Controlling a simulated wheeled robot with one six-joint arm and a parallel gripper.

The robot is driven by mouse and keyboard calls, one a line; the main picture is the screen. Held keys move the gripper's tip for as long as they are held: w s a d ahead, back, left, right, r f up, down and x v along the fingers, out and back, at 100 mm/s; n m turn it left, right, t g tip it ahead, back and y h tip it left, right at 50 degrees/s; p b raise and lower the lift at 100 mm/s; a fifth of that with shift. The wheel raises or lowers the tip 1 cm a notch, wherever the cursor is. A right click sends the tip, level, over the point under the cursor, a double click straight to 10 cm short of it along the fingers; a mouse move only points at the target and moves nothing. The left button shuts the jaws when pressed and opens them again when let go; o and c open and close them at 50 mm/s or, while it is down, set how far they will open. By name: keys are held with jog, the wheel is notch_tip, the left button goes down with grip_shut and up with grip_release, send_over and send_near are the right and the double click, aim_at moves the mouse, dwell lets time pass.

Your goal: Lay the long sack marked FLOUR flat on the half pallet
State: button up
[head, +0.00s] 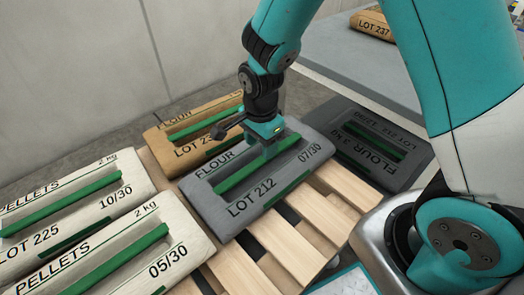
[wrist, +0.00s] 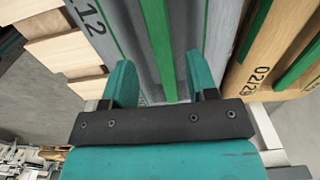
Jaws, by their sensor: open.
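A grey sack marked FLOUR, LOT 212 (head: 240,213) lies flat on the slats of the wooden pallet (head: 283,238). A green strip runs along its top. My gripper (head: 264,150) is over the middle of this sack, pointing down. In the wrist view my gripper (wrist: 158,70) is open, one finger on each side of the green strip of the grey sack (wrist: 100,30), not closed on it. Whether the fingertips touch the sack I cannot tell. A tan sack marked FLOUR (head: 165,145) lies directly behind the grey one.
Cream sacks marked PELLETS (head: 75,190) lie at the left. A dark grey shape with FLOUR lettering (head: 375,145) is right of the pallet, in shadow. A grey surface (head: 345,60) at the back right carries another tan sack (head: 374,22). Bare slats show in front of the grey sack.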

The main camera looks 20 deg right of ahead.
aim_at(261, 160)
jog(key=s+a+r+n+y+p, duration=0.1)
jog(key=s+r+n, duration=0.35)
jog(key=r, duration=0.35)
jog(key=s+a+r+n+y, duration=0.1)
jog(key=s+a+r+n, duration=0.15)
jog(key=r+n, duration=0.4)
jog(key=s+r+n+y, duration=0.2)
jog(key=s+r+n, duration=0.5)
jog(key=s+n, duration=0.3)
jog(key=shift+s+a+r+n, duration=0.3)
jog(key=shift+s+a+r, duration=0.1)
jog(key=shift+s, duration=0.4)
jog(key=shift+r, duration=0.15)
notch_tip(261, 160, up, 24)
jog(key=p, duration=2.5)
jog(key=shift+r, duration=0.25)
